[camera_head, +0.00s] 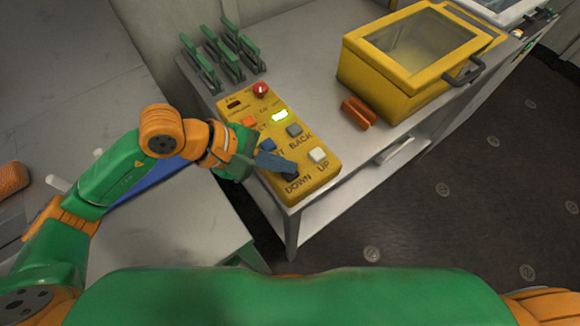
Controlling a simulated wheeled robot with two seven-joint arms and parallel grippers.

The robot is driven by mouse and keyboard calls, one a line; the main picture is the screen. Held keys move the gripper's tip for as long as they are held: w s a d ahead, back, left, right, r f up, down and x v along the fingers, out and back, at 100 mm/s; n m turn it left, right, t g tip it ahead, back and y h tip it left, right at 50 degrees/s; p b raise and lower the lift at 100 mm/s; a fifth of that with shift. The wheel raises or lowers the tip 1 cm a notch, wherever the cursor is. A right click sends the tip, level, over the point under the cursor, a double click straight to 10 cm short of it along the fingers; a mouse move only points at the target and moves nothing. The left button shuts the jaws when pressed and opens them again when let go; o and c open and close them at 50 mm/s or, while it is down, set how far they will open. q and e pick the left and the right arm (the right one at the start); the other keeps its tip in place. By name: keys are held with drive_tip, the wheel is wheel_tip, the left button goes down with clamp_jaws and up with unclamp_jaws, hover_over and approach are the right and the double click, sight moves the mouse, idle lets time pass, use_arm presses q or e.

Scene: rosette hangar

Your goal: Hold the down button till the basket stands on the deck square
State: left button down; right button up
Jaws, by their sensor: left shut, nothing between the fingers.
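A yellow control box (322,178) lies on the grey bench, with several coloured buttons and labels. The label DOWN (298,186) is at its near end, beside UP and its white button (318,155). My left gripper (291,171) is shut and empty, with its dark fingertips at the dark button next to DOWN. The fingers cover most of that button, so I cannot tell whether it is pressed in. My right gripper is out of view. I see no basket and no deck square.
A yellow case with a clear lid (420,42) stands on the grey bench (318,65), with an orange block (359,113) before it. Green clamp-like holders (222,55) stand at the back left. A red knob (260,90) sticks up from the control box.

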use_arm(q)
drive_tip(key=shift+r, duration=0.1)
idle(0.4)
drive_tip(key=shift+r+p, duration=0.5)
drive_tip(key=shift+r, duration=0.35)
drive_tip(key=shift+r+p, duration=1.45)
drive_tip(key=shift+r, duration=1.05)
